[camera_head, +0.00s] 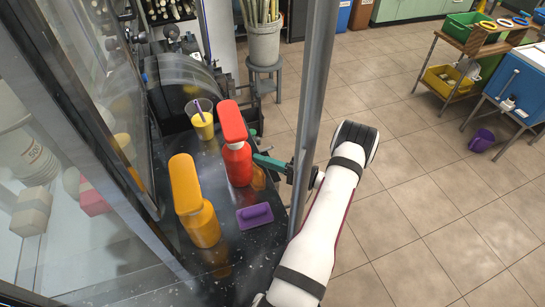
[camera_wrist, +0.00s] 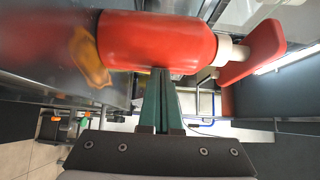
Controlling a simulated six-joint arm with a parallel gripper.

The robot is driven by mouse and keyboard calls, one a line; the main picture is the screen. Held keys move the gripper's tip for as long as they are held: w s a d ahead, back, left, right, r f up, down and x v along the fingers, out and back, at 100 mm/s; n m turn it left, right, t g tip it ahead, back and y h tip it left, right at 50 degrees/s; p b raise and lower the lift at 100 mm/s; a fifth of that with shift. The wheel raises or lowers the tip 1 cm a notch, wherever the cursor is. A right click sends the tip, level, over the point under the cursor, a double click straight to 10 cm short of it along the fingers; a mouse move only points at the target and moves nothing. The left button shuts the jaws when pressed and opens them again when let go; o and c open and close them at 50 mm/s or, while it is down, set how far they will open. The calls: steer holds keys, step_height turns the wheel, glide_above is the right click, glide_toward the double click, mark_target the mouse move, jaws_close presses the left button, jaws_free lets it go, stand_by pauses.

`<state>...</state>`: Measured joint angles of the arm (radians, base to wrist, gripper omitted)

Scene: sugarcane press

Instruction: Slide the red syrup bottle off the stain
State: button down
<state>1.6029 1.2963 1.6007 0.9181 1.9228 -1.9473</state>
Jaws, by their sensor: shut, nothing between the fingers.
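The red syrup bottle (camera_head: 237,160) stands upright on the dark speckled counter (camera_head: 246,256). In the wrist view the bottle (camera_wrist: 155,42) lies sideways across the top because of the camera's angle. An amber stain (camera_head: 258,178) shows on the counter at the right of the bottle's base; it also shows in the wrist view (camera_wrist: 90,58). The bottle's base hides part of it. My gripper (camera_head: 258,158) is shut and empty, at the bottle's right side. In the wrist view its teal fingertips (camera_wrist: 160,72) meet the bottle's side; I cannot tell whether they touch.
An orange bottle (camera_head: 196,210) stands in front and left. A purple sponge-like block (camera_head: 254,216) lies near the counter's right edge. A yellow cup (camera_head: 202,122) with a straw stands behind. A metal post (camera_head: 313,100) rises beside my arm; glass panels close the left.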

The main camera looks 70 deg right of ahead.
steer(key=shift+w+a, duration=0.1)
steer(key=s+d, duration=0.2)
steer(key=s, duration=1.1)
steer(key=shift+d, duration=0.4)
steer(key=shift+w, duration=0.1)
